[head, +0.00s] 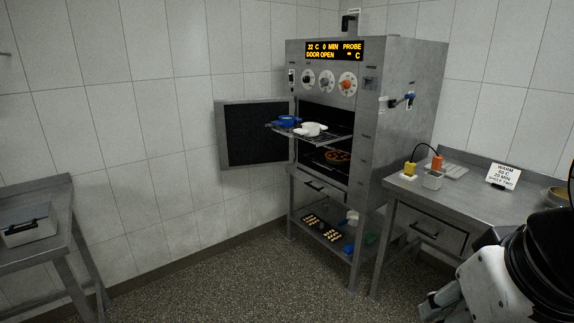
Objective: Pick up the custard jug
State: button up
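No vessel here is clearly marked as the custard jug. A white vessel (312,129) stands on the pulled-out wire rack of the open oven, beside a blue pot (287,120). Another small white vessel (352,216), which looks like a jug, is on the shelf under the oven. My gripper (436,304) shows only in part at the lower right, next to my white and black arm. It is well apart from both white vessels. I cannot make out its fingers or whether it holds anything.
The oven door (252,133) hangs open to the left. A round dish (338,155) sits inside, lower down. A tray of small pastries (322,228) is on the bottom shelf. A steel counter (465,192) stands right, another table (45,250) left. The floor between is clear.

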aim_at(356, 23)
jog(key=i+j, duration=0.1)
jog(key=i, duration=0.5)
jog(key=i+j+z, duration=0.1)
jog(key=i, duration=0.5)
jog(key=i+j, duration=0.15)
jog(key=i, duration=0.45)
jog(key=l+z, duration=0.05)
